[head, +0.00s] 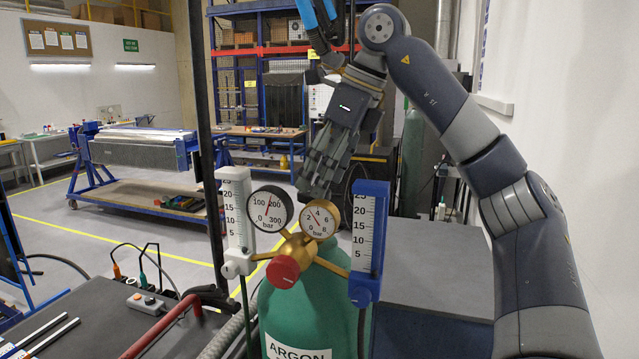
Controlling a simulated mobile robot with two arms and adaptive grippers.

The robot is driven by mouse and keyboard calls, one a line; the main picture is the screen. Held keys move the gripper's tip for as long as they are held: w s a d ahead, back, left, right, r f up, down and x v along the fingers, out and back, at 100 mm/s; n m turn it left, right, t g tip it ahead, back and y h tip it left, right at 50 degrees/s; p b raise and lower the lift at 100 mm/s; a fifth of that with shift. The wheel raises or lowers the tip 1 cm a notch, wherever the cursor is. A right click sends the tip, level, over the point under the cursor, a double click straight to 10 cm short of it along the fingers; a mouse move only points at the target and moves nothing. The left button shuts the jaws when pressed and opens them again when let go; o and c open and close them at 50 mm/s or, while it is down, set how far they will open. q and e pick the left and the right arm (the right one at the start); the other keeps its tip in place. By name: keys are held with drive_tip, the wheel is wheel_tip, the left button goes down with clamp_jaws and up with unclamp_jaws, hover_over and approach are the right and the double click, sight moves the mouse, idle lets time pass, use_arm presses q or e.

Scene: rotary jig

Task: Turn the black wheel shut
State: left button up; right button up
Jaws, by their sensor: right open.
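The green argon bottle (300,310) stands upright in front of me, with a brass regulator (299,249) on top. The regulator carries a red knob (283,271) at the front and two round gauges, a left one (270,209) and a right one (318,219). I cannot clearly make out a black wheel; the gauges and my gripper cover the area behind the regulator. My right gripper (316,185) is open and points down just above and behind the right gauge. I cannot tell whether it touches anything. My left gripper is not in view.
A white flow tube (237,222) and a blue-framed flow tube (369,240) flank the gauges. A red handle (160,328) and a small control box (145,304) are at the lower left. A grey surface (440,262) lies to the right. Workbenches stand farther back.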

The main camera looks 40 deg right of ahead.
drive_tip(key=shift+x, duration=1.05)
drive_tip(key=c, duration=1)
